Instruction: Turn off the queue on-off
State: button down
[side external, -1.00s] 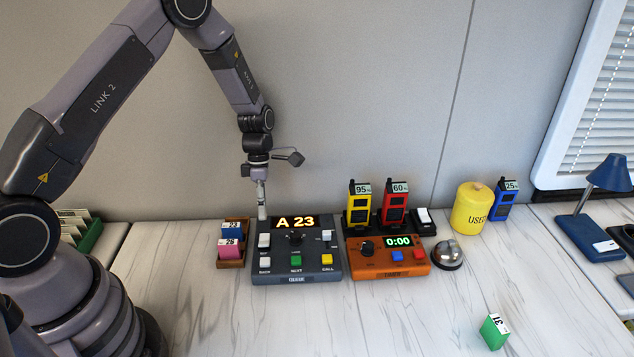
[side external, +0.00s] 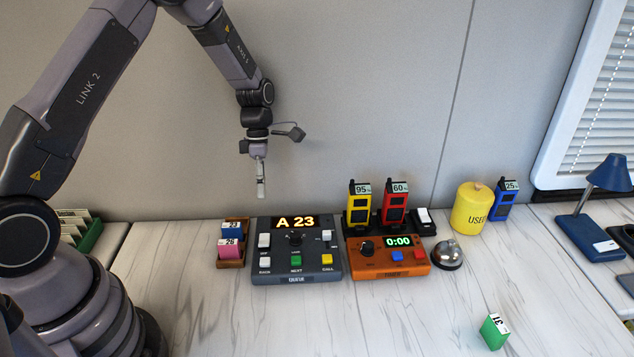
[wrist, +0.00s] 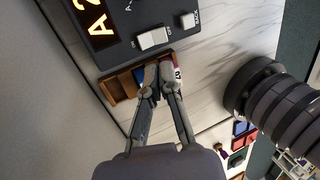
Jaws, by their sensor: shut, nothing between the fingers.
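The wrist view shows the left rocker (wrist: 152,38) and BACK button (wrist: 188,20) clearly. My gripper (side external: 260,193) is shut and empty, pointing down above the box's back left corner, clear of it. Its fingertips also show in the wrist view (wrist: 159,76).
A brown ticket holder (side external: 231,263) with blue and pink blocks stands close left of the box. An orange timer (side external: 390,268) reading 0:00 stands close right, before yellow and red handsets. A silver bell (side external: 448,256) and yellow canister (side external: 472,208) are farther right. The front counter is mostly clear.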

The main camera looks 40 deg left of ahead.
aim_at(266, 239)
jog(key=shift+f, duration=0.1)
jog(key=x, duration=1)
jog(key=shift+s+d+f, duration=0.15)
dwell(0.3)
jog(key=shift+w+a, duration=0.6)
jog(key=shift+w, duration=0.05)
